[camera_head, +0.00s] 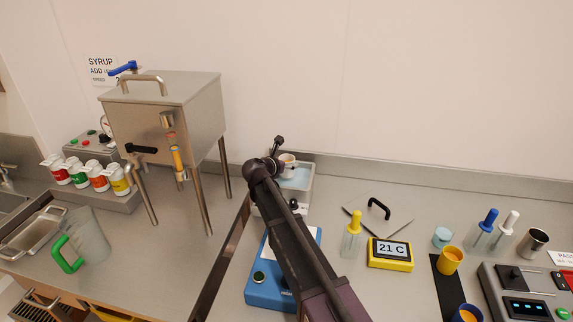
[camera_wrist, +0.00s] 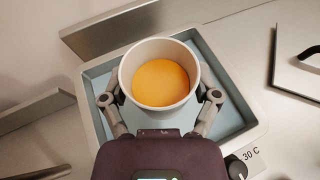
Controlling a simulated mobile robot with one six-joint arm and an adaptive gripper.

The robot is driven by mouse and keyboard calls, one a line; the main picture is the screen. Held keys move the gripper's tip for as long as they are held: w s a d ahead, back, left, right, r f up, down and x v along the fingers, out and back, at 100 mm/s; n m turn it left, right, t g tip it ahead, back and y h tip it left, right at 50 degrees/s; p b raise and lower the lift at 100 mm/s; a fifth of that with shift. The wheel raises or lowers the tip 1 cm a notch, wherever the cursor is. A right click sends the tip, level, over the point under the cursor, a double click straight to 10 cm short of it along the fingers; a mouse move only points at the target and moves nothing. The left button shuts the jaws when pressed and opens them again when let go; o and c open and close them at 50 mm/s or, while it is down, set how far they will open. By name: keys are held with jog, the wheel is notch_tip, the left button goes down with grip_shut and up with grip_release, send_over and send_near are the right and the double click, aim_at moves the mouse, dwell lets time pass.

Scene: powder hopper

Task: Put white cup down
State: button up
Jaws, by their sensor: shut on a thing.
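The white cup (camera_wrist: 160,116) is between the two fingers of my gripper (camera_wrist: 160,98) in the wrist view. It looks upright and holds an orange-yellow content. My gripper is shut on its sides. Beneath it is a pale bath with a blue-grey inside (camera_wrist: 238,112) and a dial marked 30 C. In the head view the cup (camera_head: 288,159) shows beside my gripper (camera_head: 275,158), over the back part of the bath (camera_head: 303,198). My arm hides part of the bath. I cannot tell whether the cup's bottom touches it.
A blue device (camera_head: 264,284) stands in front of the bath, partly behind my arm. A flat lid with a black handle (camera_head: 379,209), a yellow-topped bottle (camera_head: 353,236) and a yellow thermometer (camera_head: 390,254) are to the right. A steel hopper (camera_head: 165,115) stands left. The wall is close behind.

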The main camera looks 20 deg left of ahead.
jog(key=shift+f+b, duration=0.6)
jog(key=o, duration=1)
jog(key=shift+r, duration=0.1)
jog(key=shift+r+p, duration=0.6)
jog(key=shift+p, duration=0.1)
jog(key=shift+p+v, duration=2.2)
jog(key=shift+v, duration=3.8)
jog(key=shift+f, duration=0.1)
